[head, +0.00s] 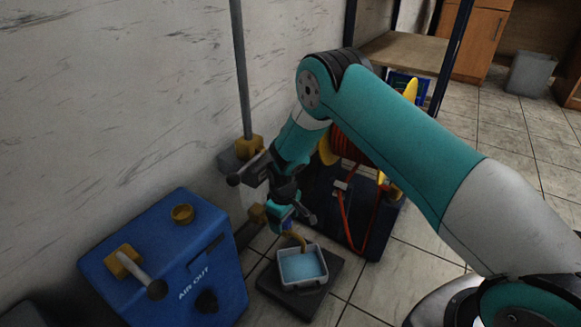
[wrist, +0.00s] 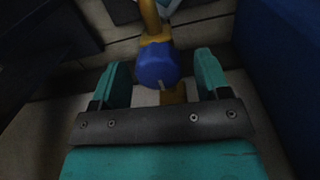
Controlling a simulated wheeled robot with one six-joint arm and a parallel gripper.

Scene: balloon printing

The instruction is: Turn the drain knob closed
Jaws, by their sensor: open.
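The blue drain knob (wrist: 157,68) shows in the wrist view, with a small pale mark on its lower edge. It sits on a yellow-gold pipe (wrist: 150,17). My gripper (wrist: 164,62) is open, with one teal finger on each side of the knob and a visible gap on both sides. In the head view, my gripper (head: 283,214) reaches down beside the wall, above and behind a small tray of blue liquid (head: 288,281). The gold spout (head: 298,239) ends over that tray. My gripper hides most of the knob there.
A blue box marked AIR OUT (head: 187,250) stands at the left, with a gold-based lever (head: 127,261) and a black knob (head: 206,301). A dark stand with a red coil (head: 347,145) is behind my arm.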

